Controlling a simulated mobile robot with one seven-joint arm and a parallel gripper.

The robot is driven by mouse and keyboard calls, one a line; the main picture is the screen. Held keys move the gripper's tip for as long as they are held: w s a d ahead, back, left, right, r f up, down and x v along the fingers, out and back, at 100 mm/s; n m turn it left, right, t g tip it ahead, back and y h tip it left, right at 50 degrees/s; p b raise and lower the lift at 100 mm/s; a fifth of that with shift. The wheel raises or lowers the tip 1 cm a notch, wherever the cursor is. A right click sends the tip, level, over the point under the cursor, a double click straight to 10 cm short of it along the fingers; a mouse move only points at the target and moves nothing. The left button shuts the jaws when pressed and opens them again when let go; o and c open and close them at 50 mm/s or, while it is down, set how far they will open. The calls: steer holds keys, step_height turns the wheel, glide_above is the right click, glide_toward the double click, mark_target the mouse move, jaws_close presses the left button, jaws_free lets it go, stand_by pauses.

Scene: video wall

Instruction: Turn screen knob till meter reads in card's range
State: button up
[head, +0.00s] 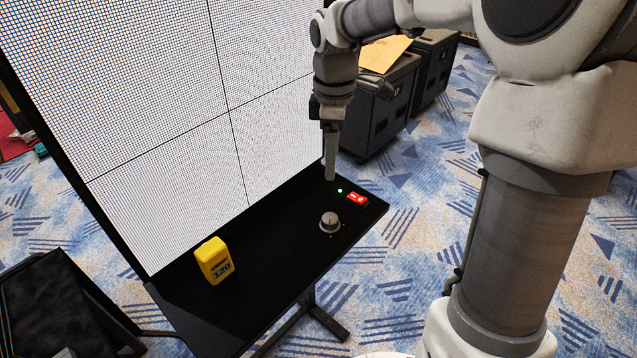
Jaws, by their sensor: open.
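The grey knob (330,222) stands on the right part of the black shelf (265,260) in front of the screen (200,110). The yellow meter (213,261) stands upright on the shelf's left part; its display seems to read 120. My gripper (330,178) points down above the shelf, behind the knob and near the green light (340,190). It is open and empty, apart from the knob; its fingers overlap edge-on in this view. The screen is lit evenly white. I see no card that I can read.
A red rocker switch (357,199) sits on the shelf right of the knob. Black cases (378,110) stand behind at the right, with a tan envelope or sheet (385,52) on top. A dark wedge-shaped box (60,305) is at lower left. The shelf between meter and knob is clear.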

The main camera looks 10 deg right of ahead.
mark_target(330, 218)
step_height(330, 218, down, 17)
steer(key=shift+f+b, duration=0.2)
steer(key=shift+b, duration=0.75)
jaws_close()
